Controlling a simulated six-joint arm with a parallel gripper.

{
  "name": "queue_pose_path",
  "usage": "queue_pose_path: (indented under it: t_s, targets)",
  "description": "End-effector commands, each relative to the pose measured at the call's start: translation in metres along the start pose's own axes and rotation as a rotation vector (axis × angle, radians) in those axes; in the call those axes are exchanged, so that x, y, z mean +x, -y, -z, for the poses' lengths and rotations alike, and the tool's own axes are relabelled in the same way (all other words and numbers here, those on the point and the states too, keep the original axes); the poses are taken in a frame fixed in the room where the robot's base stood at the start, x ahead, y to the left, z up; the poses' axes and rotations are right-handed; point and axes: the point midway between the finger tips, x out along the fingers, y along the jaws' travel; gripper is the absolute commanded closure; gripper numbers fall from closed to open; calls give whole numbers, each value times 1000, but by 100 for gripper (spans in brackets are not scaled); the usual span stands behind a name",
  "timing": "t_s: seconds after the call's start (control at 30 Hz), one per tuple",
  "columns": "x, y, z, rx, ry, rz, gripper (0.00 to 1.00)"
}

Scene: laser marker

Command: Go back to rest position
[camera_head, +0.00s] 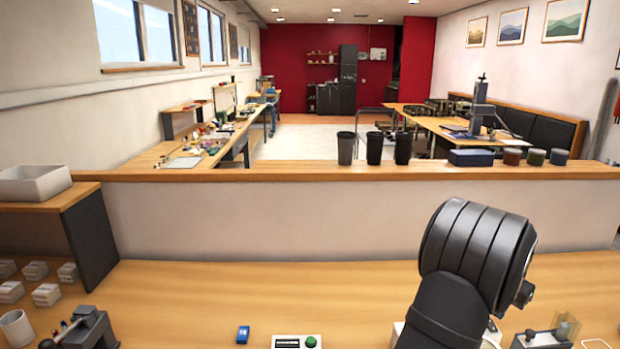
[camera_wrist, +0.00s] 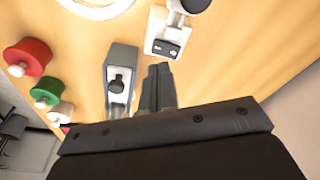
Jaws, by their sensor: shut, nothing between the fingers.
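My gripper shows in the wrist view, its dark fingers (camera_wrist: 159,82) close together with nothing between them. They are over a light wooden surface (camera_wrist: 225,60), beside a grey box with a black knob (camera_wrist: 118,82). I cannot tell the height of the fingers above the surface. In the camera_head view my dark arm rises at the lower right, and the gripper's fingers cannot be made out there.
In the wrist view, red (camera_wrist: 30,57) and green (camera_wrist: 50,90) knobs are at left and a white switch unit (camera_wrist: 165,30) is above.

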Motion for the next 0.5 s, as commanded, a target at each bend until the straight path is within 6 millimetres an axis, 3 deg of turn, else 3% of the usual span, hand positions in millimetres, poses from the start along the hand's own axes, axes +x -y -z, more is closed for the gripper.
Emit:
queue_pose_path:
  t_s: [0.17,0.5]
  targets:
    - [-37,0,6,0,-4,1,100]
    - [36,0,-6,-1,4,-1,100]
